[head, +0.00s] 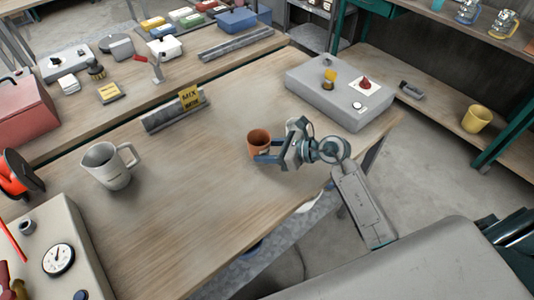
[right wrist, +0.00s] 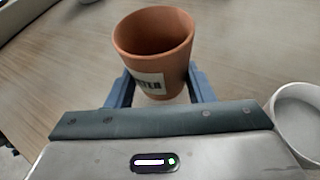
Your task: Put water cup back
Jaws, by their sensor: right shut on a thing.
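The water cup (head: 259,141) is a terracotta-brown cup, upright at the middle right of the wooden table (head: 200,210). In the right wrist view the cup (right wrist: 153,45) shows a white label with dark letters, partly readable, and its visible inside looks empty. My right gripper (head: 261,154) is shut on the cup, with blue fingers on either side of it, also seen in the right wrist view (right wrist: 160,90). I cannot tell whether the cup touches the table. My left gripper is not in view.
A white cup (right wrist: 300,112) stands close beside my right gripper. A grey measuring jug (head: 108,166) stands at the left. A grey box (head: 340,90) fills the back right corner. The table's middle is clear.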

